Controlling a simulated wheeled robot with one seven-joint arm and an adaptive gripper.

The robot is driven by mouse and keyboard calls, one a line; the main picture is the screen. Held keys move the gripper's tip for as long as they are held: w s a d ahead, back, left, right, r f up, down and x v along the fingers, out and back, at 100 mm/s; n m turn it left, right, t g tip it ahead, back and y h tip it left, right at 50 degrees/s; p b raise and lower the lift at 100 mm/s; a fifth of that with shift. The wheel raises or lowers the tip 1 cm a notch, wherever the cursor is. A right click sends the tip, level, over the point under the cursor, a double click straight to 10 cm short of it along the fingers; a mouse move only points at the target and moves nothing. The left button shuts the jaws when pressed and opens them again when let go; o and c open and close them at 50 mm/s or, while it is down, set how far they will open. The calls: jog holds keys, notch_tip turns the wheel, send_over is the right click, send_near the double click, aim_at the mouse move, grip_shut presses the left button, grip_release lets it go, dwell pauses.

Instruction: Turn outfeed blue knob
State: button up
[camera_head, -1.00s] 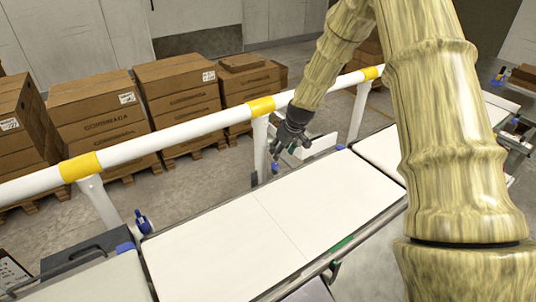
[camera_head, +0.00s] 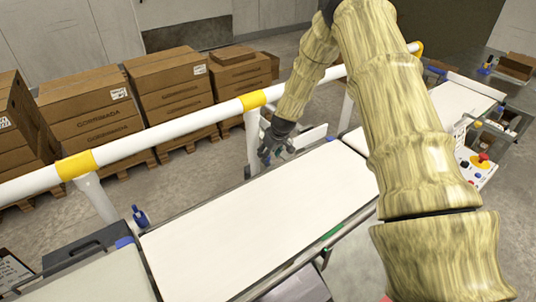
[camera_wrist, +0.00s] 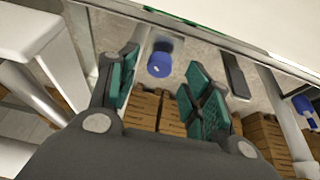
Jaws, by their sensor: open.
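My gripper (camera_head: 272,148) hangs at the far edge of the white belt (camera_head: 270,225), beside a rail post. In the wrist view my gripper (camera_wrist: 162,78) is open, its green-padded fingers spread apart. A blue knob (camera_wrist: 159,65) shows in the gap between the fingers, beyond or level with the tips; I see no contact. A second blue knob (camera_wrist: 306,104) is at the right edge of the wrist view. In the head view a blue knob (camera_head: 140,217) stands at the belt's left end, away from my gripper. The knob near my gripper is largely hidden there.
A white guard rail (camera_head: 200,121) with yellow bands runs along the far side, close to my arm. Stacked cartons (camera_head: 90,108) stand behind it. A control panel with a red button (camera_head: 482,159) is at the right. The belt top is empty.

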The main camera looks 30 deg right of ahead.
jog(key=shift+p+x, duration=0.3)
jog(key=shift+x, duration=0.8)
jog(key=shift+f, duration=0.15)
jog(key=c, duration=1)
jog(key=shift+m, duration=0.3)
jog(key=m, duration=0.1)
jog(key=m+h+b, duration=0.1)
jog(key=m, duration=0.1)
jog(key=shift+a+h+b, duration=0.2)
jog(key=shift+h+b, duration=0.1)
jog(key=shift+w+a+m+g+h+b, duration=0.15)
jog(key=shift+m+h, duration=0.25)
jog(key=shift+m, duration=0.8)
jog(key=shift+d+m+g+h+b, duration=0.1)
jog(key=shift+m+g+h+b, duration=0.25)
jog(key=shift+m, duration=0.85)
jog(key=shift+c, duration=0.2)
jog(key=shift+m, duration=0.3)
